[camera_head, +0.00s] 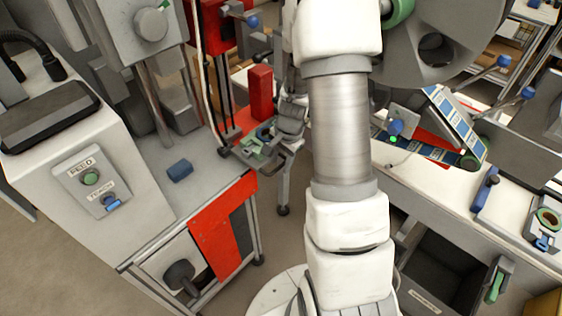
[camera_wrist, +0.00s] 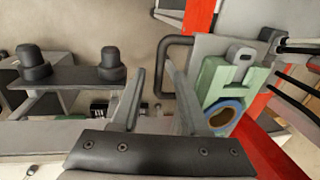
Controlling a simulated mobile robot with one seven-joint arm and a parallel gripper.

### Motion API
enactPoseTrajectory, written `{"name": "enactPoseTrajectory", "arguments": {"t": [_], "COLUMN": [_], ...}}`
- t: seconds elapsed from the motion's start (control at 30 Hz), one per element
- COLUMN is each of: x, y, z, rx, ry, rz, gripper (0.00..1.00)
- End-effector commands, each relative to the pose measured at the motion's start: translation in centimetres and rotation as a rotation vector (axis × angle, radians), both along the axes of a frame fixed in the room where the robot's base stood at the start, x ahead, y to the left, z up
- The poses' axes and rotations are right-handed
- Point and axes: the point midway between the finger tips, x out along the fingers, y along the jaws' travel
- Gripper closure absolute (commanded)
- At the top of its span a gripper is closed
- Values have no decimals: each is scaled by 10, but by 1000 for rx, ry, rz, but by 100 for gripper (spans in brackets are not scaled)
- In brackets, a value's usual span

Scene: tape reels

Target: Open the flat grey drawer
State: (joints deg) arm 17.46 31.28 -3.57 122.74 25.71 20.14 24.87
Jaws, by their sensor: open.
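The flat grey drawer (camera_wrist: 208,45) shows right of centre in the wrist view, with a green block (camera_wrist: 212,78) and a blue ring (camera_wrist: 222,116) on it. Its dark looped handle (camera_wrist: 160,62) faces my gripper (camera_wrist: 155,70). My gripper is open and empty. The handle's long bar appears between the two fingertips; I cannot tell whether it is within their depth. In the head view the drawer (camera_head: 247,158) is small, beside the table's back right corner, and my gripper (camera_head: 276,132) is close to it, partly hidden by my arm.
A grey table (camera_head: 150,185) with a blue block (camera_head: 180,170) and a FEED control box (camera_head: 91,180) stands at left. A red post (camera_head: 261,92) rises behind the drawer. A white bench (camera_head: 430,180) is at right. Black knobs (camera_wrist: 110,62) stand left of my fingers.

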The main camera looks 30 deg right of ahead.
Motion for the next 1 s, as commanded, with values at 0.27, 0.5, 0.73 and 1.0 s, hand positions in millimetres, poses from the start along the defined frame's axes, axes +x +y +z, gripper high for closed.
{"name": "enactPoseTrajectory", "arguments": {"t": [0.27,0.5,0.73,1.0], "x": [0,0,0,0], "y": [0,0,0,0], "z": [0,0,0,0], "rx": [0,0,0,0], "ry": [0,0,0,0], "rz": [0,0,0,0], "gripper": [75,100,100,100]}}
